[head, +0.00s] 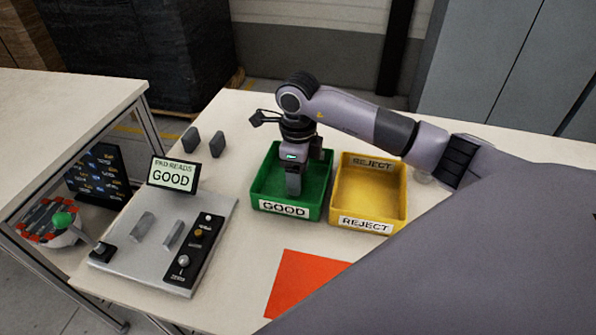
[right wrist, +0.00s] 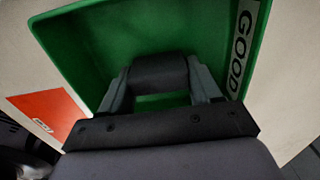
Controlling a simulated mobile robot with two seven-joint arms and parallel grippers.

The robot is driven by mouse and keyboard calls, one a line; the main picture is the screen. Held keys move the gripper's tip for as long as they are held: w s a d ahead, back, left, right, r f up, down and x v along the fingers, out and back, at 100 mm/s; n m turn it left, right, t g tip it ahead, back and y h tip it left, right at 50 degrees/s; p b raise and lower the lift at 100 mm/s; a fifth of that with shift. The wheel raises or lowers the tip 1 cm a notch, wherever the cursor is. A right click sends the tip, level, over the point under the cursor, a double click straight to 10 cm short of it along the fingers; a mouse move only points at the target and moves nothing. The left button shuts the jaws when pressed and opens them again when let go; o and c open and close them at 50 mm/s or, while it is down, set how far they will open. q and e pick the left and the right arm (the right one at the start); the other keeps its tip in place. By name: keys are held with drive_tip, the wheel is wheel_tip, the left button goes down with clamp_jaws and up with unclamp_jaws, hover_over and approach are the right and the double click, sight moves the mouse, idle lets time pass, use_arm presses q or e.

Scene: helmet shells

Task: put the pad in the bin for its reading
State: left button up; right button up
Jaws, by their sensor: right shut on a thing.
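My right gripper (head: 292,187) points down inside the green bin (head: 285,207), which is labelled GOOD. In the right wrist view the gripper (right wrist: 160,85) is shut on a dark grey pad (right wrist: 160,72), held between its two fingers. The green bin's inner wall (right wrist: 90,50) surrounds the pad there. I cannot tell whether the pad touches the bin floor. The yellow bin (head: 370,190), labelled REJECT, stands just right of the green one and looks empty. The display (head: 174,174) on the tester (head: 150,262) reads PAD READS GOOD. My left gripper is not in view.
Two dark pads (head: 203,142) stand on the table left of the green bin. A red-orange mat (head: 300,280) lies in front of the bins. A second table (head: 60,105) is at the left, with a dark screen (head: 97,172) beside it. My right arm spans above the yellow bin.

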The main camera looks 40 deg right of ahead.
drive_tip(key=shift+f, duration=0.4)
drive_tip(key=o, duration=1.1)
drive_tip(key=shift+r+b, duration=0.4)
drive_tip(key=shift+r, duration=3.2)
